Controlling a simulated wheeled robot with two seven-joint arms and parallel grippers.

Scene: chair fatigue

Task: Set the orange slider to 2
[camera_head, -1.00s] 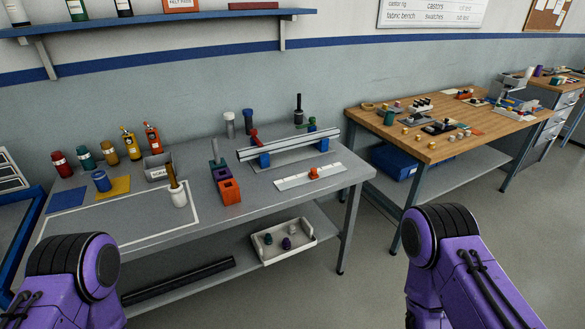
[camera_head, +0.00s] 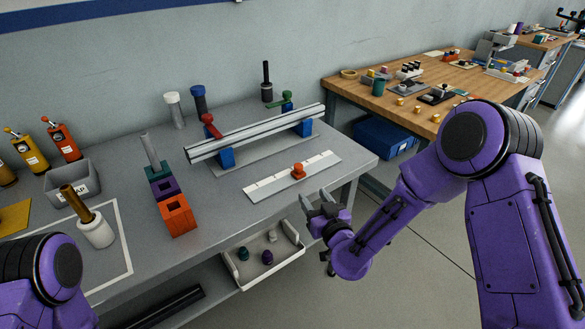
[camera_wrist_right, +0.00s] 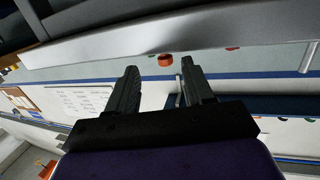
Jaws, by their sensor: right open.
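The orange slider (camera_head: 298,171) sits on a white scale strip (camera_head: 272,183) with tick marks, near the front right of the grey bench. It stands right of the strip's middle; the numbers are too small to read. My right gripper (camera_head: 319,198) is open and empty, just in front of the bench edge, to the right of and nearer than the slider. In the right wrist view, the open fingers (camera_wrist_right: 158,75) show with nothing between them. A small red-orange thing (camera_wrist_right: 165,60) shows beyond them; I cannot tell whether it is the slider. The left gripper is not in view.
Behind the strip, a metal rail (camera_head: 255,135) stands on blue supports with red and green clamps. Orange, purple and teal blocks (camera_head: 176,216) stand to the left. A white tray (camera_head: 236,274) sits on the lower shelf. The bench front around the strip is clear.

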